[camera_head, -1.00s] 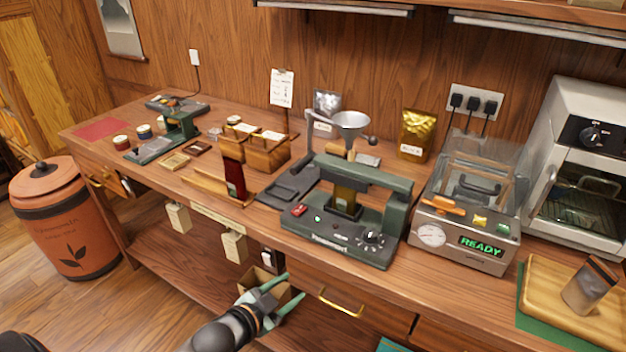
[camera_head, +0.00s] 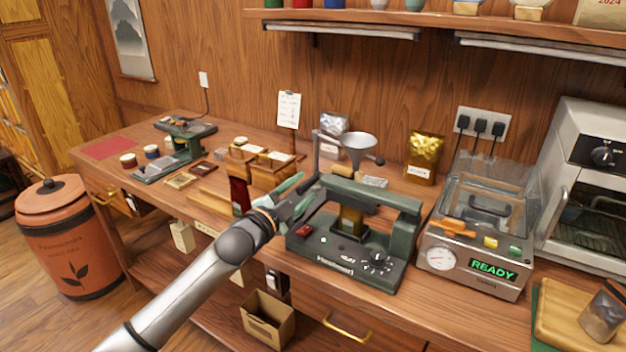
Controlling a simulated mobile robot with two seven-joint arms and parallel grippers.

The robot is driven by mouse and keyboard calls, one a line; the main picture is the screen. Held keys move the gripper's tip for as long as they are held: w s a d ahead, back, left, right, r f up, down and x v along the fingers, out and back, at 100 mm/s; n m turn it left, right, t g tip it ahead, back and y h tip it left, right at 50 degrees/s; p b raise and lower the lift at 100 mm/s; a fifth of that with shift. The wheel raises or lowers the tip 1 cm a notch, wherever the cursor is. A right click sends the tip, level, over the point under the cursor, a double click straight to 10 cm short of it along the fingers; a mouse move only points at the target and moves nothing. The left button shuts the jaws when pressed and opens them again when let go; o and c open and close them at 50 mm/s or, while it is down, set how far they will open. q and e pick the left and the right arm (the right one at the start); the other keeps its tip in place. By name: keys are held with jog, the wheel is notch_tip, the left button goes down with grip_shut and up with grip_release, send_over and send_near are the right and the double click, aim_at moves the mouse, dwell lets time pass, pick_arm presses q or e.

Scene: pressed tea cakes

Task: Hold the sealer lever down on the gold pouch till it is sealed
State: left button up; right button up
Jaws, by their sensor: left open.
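The green sealer (camera_head: 345,262) stands at the front of the counter, with its lever (camera_head: 385,199) arching across the top. A gold pouch (camera_head: 350,221) is upright in the sealer under the lever, partly hidden by it. Another gold pouch (camera_head: 424,157) with a white label stands at the back of the counter. My left gripper (camera_head: 312,187) is open and empty, at the left end of the sealer near the lever's left end. I cannot tell whether it touches the lever. My right gripper is not in view.
Right of the sealer is a clear-lidded machine (camera_head: 473,262) showing READY, then a wooden board (camera_head: 560,325). A funnel (camera_head: 360,146) on a stand is behind the sealer. Wooden boxes (camera_head: 262,172) stand to the left. An open cardboard box (camera_head: 268,322) sits below the counter.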

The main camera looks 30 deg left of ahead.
aim_at(316, 178)
pick_arm(q)
jog(key=shift+w+d, duration=0.15)
jog(key=shift+w, duration=2.4)
grip_shut()
